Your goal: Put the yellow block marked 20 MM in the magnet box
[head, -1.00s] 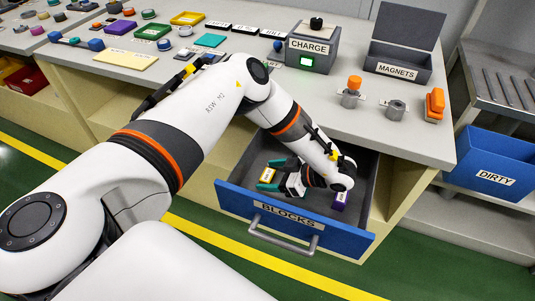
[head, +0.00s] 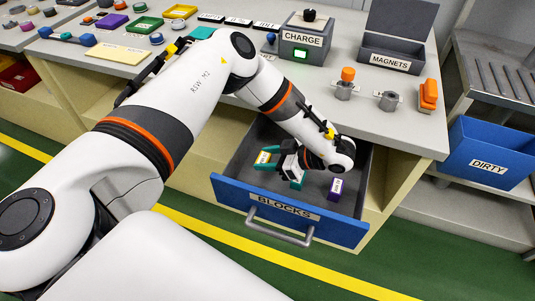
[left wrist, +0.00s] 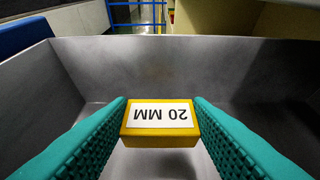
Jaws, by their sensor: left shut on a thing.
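The yellow block marked 20 MM (head: 263,157) is between the teal fingers of my left gripper (head: 266,159), which is shut on it. In the left wrist view the block (left wrist: 160,123) sits between both ridged fingertips, its white label facing the camera upside down. The gripper is at the open blue-fronted BLOCKS drawer (head: 290,212); its exact height over the drawer floor is hard to tell. The grey magnet box (head: 390,60), labelled MAGNETS, stands on the bench at the upper right with its lid raised. My right gripper is not in view.
The CHARGE box (head: 304,40) stands left of the magnet box. An orange-topped part (head: 346,82), a grey part (head: 389,101) and an orange item (head: 428,95) stand in front.

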